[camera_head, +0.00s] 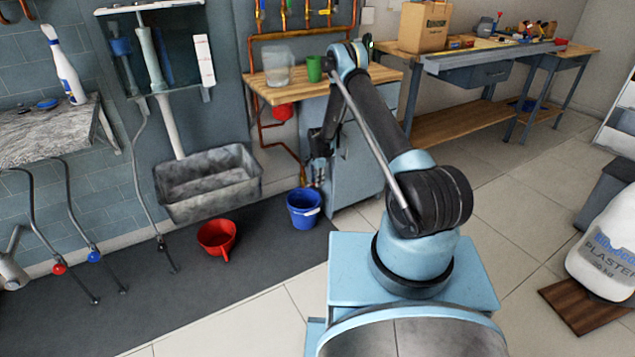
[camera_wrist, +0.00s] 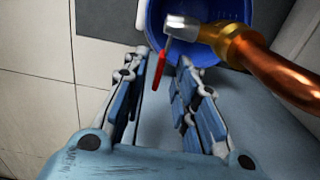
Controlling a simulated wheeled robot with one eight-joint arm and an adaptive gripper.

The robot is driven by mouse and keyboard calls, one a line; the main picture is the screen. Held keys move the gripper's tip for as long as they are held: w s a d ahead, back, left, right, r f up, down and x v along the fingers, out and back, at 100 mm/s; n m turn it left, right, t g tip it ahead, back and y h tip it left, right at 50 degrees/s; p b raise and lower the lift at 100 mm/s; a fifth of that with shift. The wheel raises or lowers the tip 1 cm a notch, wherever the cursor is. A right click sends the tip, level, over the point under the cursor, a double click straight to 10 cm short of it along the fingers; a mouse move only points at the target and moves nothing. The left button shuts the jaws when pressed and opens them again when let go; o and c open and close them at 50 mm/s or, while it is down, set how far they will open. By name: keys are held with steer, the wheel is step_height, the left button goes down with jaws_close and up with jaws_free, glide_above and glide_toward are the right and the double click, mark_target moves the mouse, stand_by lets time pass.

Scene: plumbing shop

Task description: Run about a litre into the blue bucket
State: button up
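The blue bucket (camera_head: 304,210) stands upright on the dark floor mat, against the front of the grey cabinet. In the wrist view the bucket (camera_wrist: 219,10) is at the top, beneath a tap outlet (camera_wrist: 181,27) on a copper pipe (camera_wrist: 270,65). A red lever (camera_wrist: 161,62) hangs from the tap. My gripper (camera_wrist: 162,60) is open, with its fingertips on either side of the lever; I cannot tell whether they touch it. In the head view my gripper (camera_head: 320,150) points down above the bucket. No water stream shows, and the bucket's bottom is hidden.
A wooden worktop (camera_head: 300,92) with a green cup (camera_head: 314,69) and a clear container (camera_head: 279,68) is behind my gripper.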

steer(key=shift+f, duration=0.1)
jaws_close()
steer(key=shift+w+f+g+y, duration=0.15)
steer(key=shift+f+g+y, duration=0.2)
steer(key=shift+y, duration=0.35)
jaws_free()
steer(key=shift+r, duration=0.1)
